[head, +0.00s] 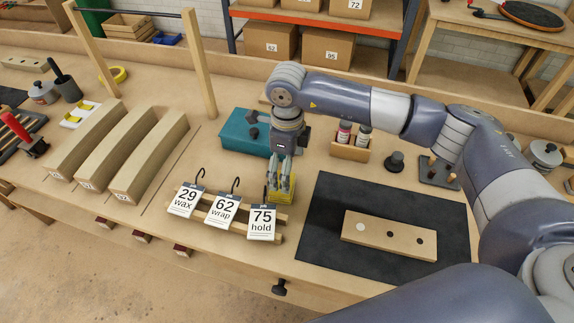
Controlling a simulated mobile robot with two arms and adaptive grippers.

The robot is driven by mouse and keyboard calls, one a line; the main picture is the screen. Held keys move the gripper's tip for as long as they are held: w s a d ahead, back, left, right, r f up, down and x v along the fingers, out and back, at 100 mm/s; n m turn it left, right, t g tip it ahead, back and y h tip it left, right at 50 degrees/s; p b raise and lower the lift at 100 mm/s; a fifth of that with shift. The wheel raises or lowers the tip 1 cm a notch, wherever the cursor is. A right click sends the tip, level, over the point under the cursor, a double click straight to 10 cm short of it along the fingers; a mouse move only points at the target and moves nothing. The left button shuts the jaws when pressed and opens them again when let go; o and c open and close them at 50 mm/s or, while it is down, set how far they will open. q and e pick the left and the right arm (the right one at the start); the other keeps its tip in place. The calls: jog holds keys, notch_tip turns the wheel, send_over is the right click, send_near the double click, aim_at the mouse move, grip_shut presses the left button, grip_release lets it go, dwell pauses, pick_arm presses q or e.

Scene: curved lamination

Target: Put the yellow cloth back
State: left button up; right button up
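The yellow cloth (284,197) is a small folded yellow piece on the bench, just behind the tag marked 75 hold. My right gripper (280,183) points down at it from above, with its fingertips at the cloth. The fingers are close together and overlap the cloth in this view. I cannot tell whether they grip it or only stand around it. The fingers hide part of the cloth. My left gripper is not in view.
Hook tags (223,210) stand on a wooden rack beside the cloth. A teal box (238,132) and a bottle holder (350,151) stand behind. A dark mat (400,206) with a drilled wood block (389,235) lies right. Curved wooden forms (128,150) and an upright post (199,65) are left.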

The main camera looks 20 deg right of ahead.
jog(key=shift+r+p, duration=0.35)
jog(key=shift+r, duration=0.2)
notch_tip(320, 180, up, 12)
jog(key=b, duration=0.2)
jog(key=shift+b, duration=0.35)
